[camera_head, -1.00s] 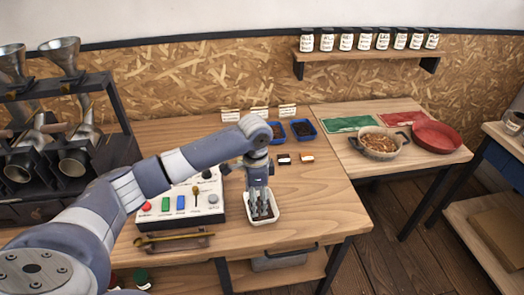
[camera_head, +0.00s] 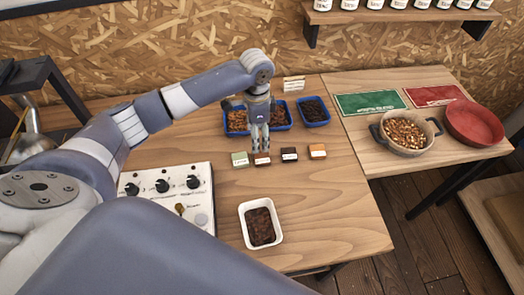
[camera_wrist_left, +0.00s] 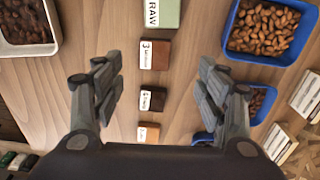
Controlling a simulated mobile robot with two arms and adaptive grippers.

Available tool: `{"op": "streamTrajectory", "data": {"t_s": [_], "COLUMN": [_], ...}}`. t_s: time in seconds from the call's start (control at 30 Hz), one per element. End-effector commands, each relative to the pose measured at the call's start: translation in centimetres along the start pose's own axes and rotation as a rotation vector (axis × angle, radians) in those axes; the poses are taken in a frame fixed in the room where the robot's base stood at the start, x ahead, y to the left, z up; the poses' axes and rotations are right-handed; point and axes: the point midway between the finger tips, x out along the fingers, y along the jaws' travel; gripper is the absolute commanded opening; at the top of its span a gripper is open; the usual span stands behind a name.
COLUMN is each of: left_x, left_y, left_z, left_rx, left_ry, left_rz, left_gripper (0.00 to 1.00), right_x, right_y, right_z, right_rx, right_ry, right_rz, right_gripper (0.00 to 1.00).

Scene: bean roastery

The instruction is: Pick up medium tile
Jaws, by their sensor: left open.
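The medium tile (camera_head: 262,159) is a small reddish-brown block with a white label, lying on the wooden table in a row of tiles. In the left wrist view, the medium tile (camera_wrist_left: 155,54) shows a label that seems to read "3 Medium". My left gripper (camera_head: 260,148) points down above the row, right over the medium tile. In the wrist view, the fingers of my left gripper (camera_wrist_left: 158,68) are spread wide, one on each side of the tile, with nothing between them. The height of the fingertips above the table is hard to judge. My right gripper is not in view.
A green raw tile (camera_head: 240,159), a dark tile (camera_head: 289,154) and an orange tile (camera_head: 317,151) flank it closely. Blue bean trays (camera_head: 313,112) stand behind. A white tray (camera_head: 245,212) with dark beans is in front, beside the control box (camera_head: 150,200). The table's right front is clear.

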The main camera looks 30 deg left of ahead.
Motion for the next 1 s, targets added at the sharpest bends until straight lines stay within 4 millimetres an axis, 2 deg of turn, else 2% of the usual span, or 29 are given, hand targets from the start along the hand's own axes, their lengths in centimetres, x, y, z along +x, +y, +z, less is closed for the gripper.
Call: {"op": "streamTrajectory", "data": {"t_s": [0.2,0.47,0.6,0.7,1.0], "left_x": [3.4,5.5,7.7,9.0,9.8], "left_y": [0.1,0.4,0.8,0.7,0.6], "left_z": [0.1,0.1,0.1,0.0,0.1], "left_rx": [0.000,0.001,0.000,0.001,0.001], "left_ry": [-0.002,-0.003,-0.005,-0.003,-0.002], "left_rz": [0.002,0.004,0.003,0.003,0.000], "left_gripper": [0.67,0.67,0.67,0.67,0.67], "right_x": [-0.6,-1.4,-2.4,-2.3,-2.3], "right_y": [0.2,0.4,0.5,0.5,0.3], "right_z": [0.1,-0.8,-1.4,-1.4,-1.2], "right_rx": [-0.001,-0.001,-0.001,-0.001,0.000], "right_ry": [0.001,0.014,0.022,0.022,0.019], "right_rz": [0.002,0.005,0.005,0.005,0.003], "right_gripper": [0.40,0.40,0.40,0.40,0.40]}}
